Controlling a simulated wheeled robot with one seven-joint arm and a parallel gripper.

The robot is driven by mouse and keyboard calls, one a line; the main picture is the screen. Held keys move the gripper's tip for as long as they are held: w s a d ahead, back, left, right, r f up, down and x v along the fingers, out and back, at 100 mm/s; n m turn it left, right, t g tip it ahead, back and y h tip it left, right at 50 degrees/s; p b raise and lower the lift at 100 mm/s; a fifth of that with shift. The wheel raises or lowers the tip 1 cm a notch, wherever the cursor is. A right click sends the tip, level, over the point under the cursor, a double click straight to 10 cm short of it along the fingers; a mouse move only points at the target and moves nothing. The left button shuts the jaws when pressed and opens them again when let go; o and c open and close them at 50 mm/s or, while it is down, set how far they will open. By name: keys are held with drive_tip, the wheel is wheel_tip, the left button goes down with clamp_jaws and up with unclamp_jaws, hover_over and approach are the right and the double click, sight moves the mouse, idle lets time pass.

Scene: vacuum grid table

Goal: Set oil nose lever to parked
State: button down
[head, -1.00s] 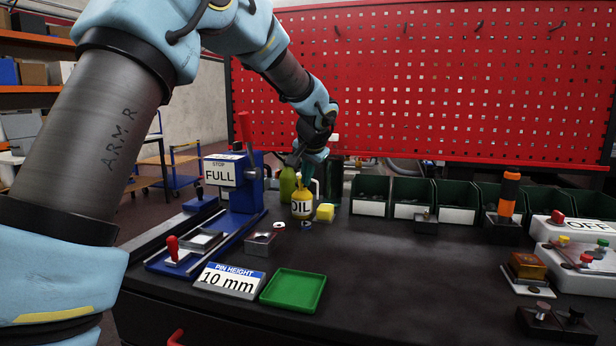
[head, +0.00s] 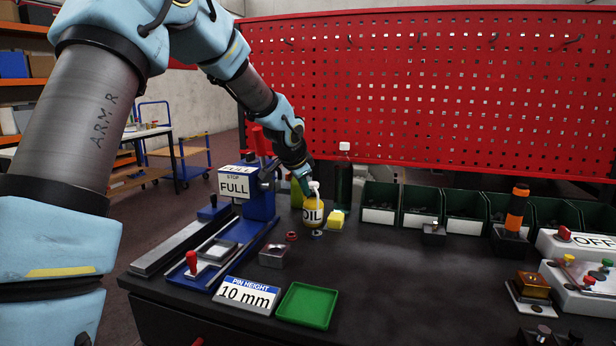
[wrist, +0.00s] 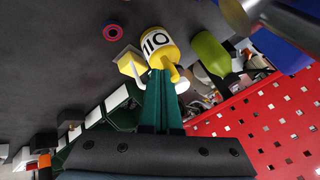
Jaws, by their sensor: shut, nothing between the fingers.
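The yellow oil bottle (head: 313,213) stands on the dark bench, with a white label reading OIL and a white part at its top. It also shows in the wrist view (wrist: 158,44), with a yellow nose (wrist: 173,72) and a white piece beside it. My gripper (head: 306,181) is at the top of the bottle in the head view. In the wrist view its green fingers (wrist: 160,78) are together and empty, their tips close to the nose. I cannot tell whether they touch it. The lever's exact setting is unclear.
A yellow block (head: 337,220) sits right beside the bottle. A tall dark green bottle (head: 343,180) stands behind, and an olive bottle (wrist: 209,52) is close by. The blue press (head: 262,200) stands left. Green bins (head: 415,205) line the back below the red pegboard (head: 430,90).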

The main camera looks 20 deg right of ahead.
drive_tip(key=shift+w+a+p, duration=0.5)
drive_tip(key=shift+w+p, duration=0.1)
drive_tip(key=shift+w, duration=0.1)
drive_tip(key=shift+w+a+p, duration=0.5)
drive_tip(key=shift+w+p, duration=0.1)
drive_tip(key=shift+w, duration=0.1)
drive_tip(key=shift+w+a, duration=0.1)
drive_tip(key=shift+w, duration=0.15)
drive_tip(key=shift+s, duration=0.1)
